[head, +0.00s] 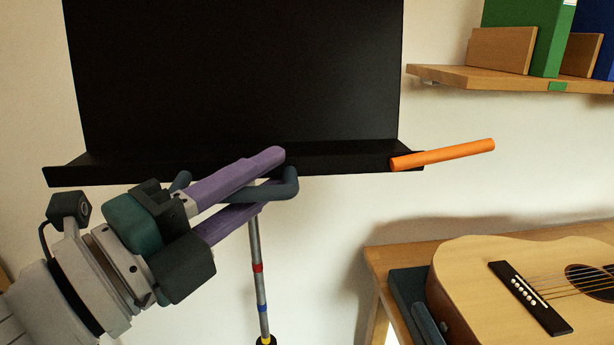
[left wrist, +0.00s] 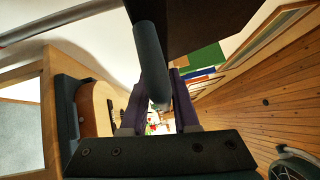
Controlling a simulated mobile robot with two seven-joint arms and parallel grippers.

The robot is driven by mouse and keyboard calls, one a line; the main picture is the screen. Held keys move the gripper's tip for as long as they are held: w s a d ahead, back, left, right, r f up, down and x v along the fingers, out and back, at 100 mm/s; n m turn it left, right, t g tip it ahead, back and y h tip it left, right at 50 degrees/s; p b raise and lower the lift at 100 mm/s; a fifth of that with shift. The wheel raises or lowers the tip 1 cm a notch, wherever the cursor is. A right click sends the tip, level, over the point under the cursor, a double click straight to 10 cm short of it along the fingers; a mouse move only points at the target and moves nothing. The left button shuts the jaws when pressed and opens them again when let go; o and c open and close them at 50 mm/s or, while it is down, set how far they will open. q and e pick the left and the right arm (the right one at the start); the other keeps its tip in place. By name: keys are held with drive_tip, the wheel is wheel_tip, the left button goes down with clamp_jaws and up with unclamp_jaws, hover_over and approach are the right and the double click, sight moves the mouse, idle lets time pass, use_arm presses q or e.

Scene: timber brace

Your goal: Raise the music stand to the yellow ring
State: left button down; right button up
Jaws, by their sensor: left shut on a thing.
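The music stand's black desk (head: 235,75) is upright at the upper left, with a ledge along its lower edge. Its thin grey pole (head: 256,245) runs down from under the ledge and carries a red ring (head: 258,268), a blue ring (head: 262,308) and, at the bottom edge, a yellow ring (head: 265,339) by a black collar. My left gripper (head: 268,182), with purple fingers, is shut on a dark blue-grey handle (head: 284,190) just below the ledge. In the left wrist view the handle (left wrist: 152,65) lies between the fingers. My right gripper is not in view.
An orange rod (head: 443,155) sticks out from the ledge's right end. A wooden shelf (head: 500,79) with books is at the upper right. A guitar (head: 470,275) lies on a wooden table (head: 395,257) at the lower right. Pale wall shows between the desk and shelf.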

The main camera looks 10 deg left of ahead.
use_arm(q)
drive_tip(key=shift+d+r, duration=0.1)
drive_tip(key=shift+r, duration=0.15)
drive_tip(key=c, duration=1)
unclamp_jaws()
drive_tip(key=shift+o, duration=0.8)
drive_tip(key=shift+f, duration=0.2)
drive_tip(key=b+v, duration=0.2)
drive_tip(key=v, duration=0.8)
drive_tip(key=shift+w, duration=0.1)
